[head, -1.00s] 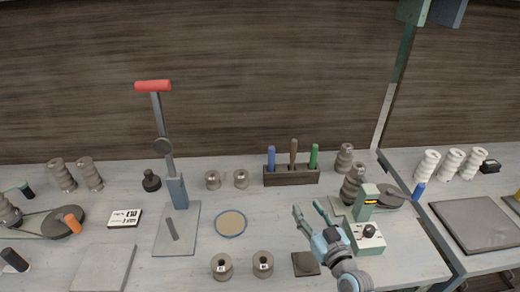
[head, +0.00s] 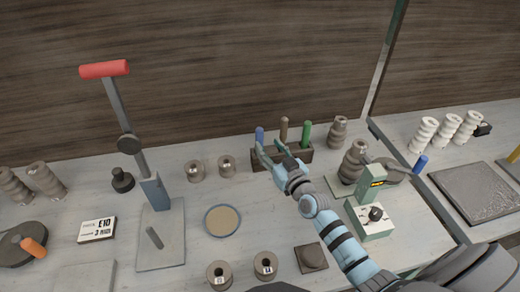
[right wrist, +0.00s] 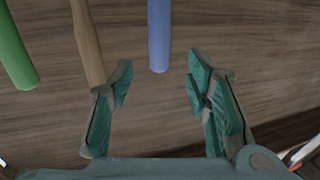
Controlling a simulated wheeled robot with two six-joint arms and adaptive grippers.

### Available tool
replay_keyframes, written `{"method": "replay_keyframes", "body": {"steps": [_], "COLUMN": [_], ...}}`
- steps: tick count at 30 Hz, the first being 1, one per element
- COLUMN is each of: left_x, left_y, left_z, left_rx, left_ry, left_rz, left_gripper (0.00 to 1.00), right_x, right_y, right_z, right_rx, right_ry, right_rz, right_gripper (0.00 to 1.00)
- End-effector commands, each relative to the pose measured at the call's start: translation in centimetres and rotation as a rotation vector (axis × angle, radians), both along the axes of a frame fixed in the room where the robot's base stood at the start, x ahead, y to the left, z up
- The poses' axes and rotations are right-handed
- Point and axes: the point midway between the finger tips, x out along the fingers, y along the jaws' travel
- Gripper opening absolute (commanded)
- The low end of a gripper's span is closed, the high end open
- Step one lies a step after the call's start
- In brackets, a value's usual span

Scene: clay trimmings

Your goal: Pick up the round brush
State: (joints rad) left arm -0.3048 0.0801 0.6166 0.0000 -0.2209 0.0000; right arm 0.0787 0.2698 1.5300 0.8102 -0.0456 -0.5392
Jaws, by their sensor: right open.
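A dark tool rack (head: 306,156) at the back middle holds three upright tools: a blue handle (head: 260,135), a wooden handle (head: 284,128) and a green handle (head: 306,133). I cannot tell which is the round brush; their lower ends are hidden. My right gripper (head: 269,151) is open and empty at the rack's front, near the blue handle. In the right wrist view, the blue handle (right wrist: 159,35) lines up with the gap between the open fingers (right wrist: 158,82). The wooden handle (right wrist: 87,40) runs behind one fingertip. The green handle (right wrist: 16,52) is farther left. My left gripper is out of view.
Grey spools (head: 226,166) stand left of the rack, with more (head: 338,131) to its right. A green-and-white device (head: 372,212) stands at the right near my forearm. A red-handled lever press (head: 128,143) stands left. A round dish (head: 222,221) lies in front.

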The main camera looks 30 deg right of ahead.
Motion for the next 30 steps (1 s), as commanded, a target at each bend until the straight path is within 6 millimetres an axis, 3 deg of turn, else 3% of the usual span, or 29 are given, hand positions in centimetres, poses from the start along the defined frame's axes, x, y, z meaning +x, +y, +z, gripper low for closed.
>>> {"method": "replay_keyframes", "body": {"steps": [13, 20, 28, 30], "left_x": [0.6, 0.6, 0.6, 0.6], "left_y": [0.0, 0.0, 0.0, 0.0], "left_z": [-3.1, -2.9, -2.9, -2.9], "left_rx": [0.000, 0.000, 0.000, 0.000], "left_ry": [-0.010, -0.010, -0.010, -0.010], "left_rz": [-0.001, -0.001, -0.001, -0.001], "left_gripper": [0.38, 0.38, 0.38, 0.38], "right_x": [6.7, 7.2, 7.2, 7.2], "right_y": [-0.2, -0.3, -0.3, -0.3], "right_z": [0.1, 0.4, 0.4, 0.4], "right_rx": [0.000, -0.001, -0.001, -0.001], "right_ry": [-0.002, 0.000, 0.000, 0.000], "right_rz": [-0.005, -0.005, -0.005, -0.005], "right_gripper": [0.44, 0.44, 0.03, 0.00]}}
